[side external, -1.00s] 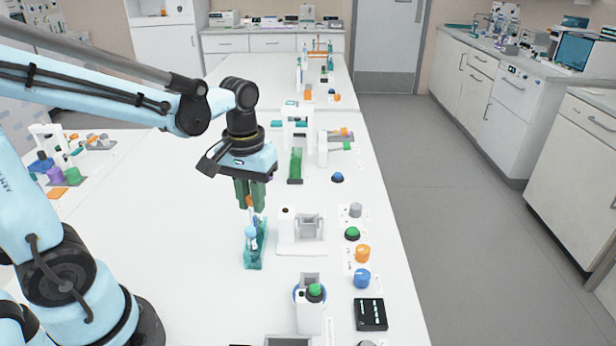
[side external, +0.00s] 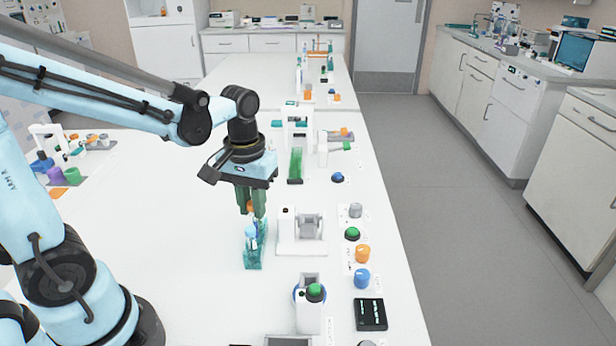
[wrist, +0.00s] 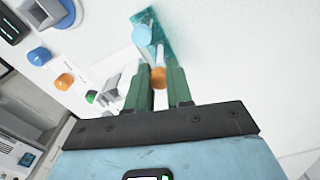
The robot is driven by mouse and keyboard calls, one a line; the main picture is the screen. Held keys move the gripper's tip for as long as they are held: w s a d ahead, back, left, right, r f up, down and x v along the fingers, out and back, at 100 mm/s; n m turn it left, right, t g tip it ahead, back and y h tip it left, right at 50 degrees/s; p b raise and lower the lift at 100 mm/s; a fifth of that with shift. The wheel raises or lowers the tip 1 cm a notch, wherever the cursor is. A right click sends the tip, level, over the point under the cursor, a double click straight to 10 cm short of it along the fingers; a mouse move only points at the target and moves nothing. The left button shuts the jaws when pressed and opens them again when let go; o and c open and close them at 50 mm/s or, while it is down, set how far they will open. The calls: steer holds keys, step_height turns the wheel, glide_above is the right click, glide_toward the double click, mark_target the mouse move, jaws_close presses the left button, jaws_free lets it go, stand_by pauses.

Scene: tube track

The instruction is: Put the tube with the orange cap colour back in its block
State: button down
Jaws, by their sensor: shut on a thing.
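My gripper (side external: 251,201) has green fingers pointing down and is shut on the orange-capped tube (side external: 250,207). The orange cap also shows between the fingers in the wrist view (wrist: 158,77). The teal block (side external: 253,262) stands on the table directly below my gripper. A tube with a light blue cap (side external: 251,231) stands in the block, at its near end. In the wrist view the block (wrist: 165,42) lies just beyond the fingertips, with the blue cap (wrist: 142,35) over it. The lower end of the orange-capped tube is hidden, so I cannot tell whether it is inside the block.
A white fixture with a grey holder (side external: 303,232) stands close to the right of the block. Further right are a green button (side external: 352,234), an orange knob (side external: 362,253) and a blue knob (side external: 361,278). The table left of the block is clear.

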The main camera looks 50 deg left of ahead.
steer(key=shift+f, duration=0.65)
stand_by(0.3)
steer(key=c, duration=0.9)
jaws_free()
steer(key=shift+c, duration=0.2)
steer(key=shift+r, duration=0.15)
step_height(320, 180, up, 12)
stand_by(0.4)
step_height(320, 180, down, 6)
steer(key=s+d+m+t, duration=0.1)
steer(key=d+m+t, duration=0.2)
steer(key=m+t, duration=0.2)
steer(key=shift+s+m+t, duration=0.3)
steer(key=shift+t, duration=0.7)
